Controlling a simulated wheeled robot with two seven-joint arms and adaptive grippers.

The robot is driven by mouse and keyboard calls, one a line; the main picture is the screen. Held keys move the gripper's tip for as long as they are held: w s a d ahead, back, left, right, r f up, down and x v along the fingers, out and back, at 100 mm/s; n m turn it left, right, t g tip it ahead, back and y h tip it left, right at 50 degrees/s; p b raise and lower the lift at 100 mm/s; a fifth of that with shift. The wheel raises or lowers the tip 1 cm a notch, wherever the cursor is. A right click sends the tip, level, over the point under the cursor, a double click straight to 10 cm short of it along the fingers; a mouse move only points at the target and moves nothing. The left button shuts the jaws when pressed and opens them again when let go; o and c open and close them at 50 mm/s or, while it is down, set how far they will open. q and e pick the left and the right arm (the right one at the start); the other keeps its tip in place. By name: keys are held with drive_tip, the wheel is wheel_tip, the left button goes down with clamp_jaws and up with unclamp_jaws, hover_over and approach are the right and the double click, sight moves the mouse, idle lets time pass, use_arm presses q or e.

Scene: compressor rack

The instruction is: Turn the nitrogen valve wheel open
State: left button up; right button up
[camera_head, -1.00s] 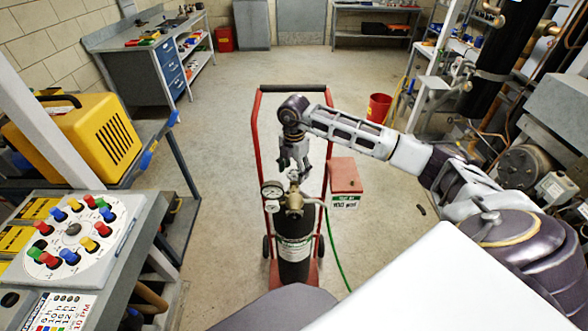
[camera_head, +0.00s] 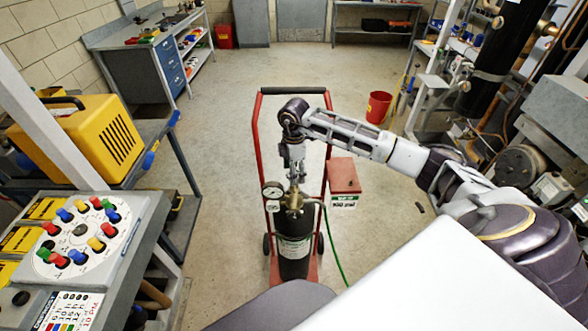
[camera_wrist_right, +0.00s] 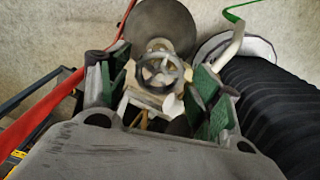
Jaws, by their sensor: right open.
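The nitrogen cylinder (camera_head: 294,258) is black with a label and stands upright in a red cart. Its brass valve (camera_head: 293,199) is on top, with a gauge (camera_head: 273,190) at its left. The right wrist view shows the small round valve wheel (camera_wrist_right: 163,72) from above. My right gripper (camera_head: 295,178) points down over the valve. In the right wrist view, its green-padded fingers (camera_wrist_right: 158,86) are open, one on each side of the wheel, with gaps visible. I cannot tell whether the fingertips are down to the wheel's height. My left gripper is not in view.
The red cart frame (camera_head: 257,130) rises on both sides of the gripper. A red box (camera_head: 343,175) hangs at its right, and a green hose (camera_head: 332,245) runs down. A control panel (camera_head: 85,240) is at left. The floor behind is clear up to a red bucket (camera_head: 378,106).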

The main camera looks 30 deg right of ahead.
drive_tip(key=shift+m+p, duration=0.6)
drive_tip(key=shift+m, duration=1)
drive_tip(key=c, duration=0.8)
drive_tip(key=shift+o, duration=0.2)
drive_tip(key=shift+s+f+n, duration=0.1)
drive_tip(key=shift+f+n, duration=0.05)
drive_tip(key=shift+n, duration=2.25)
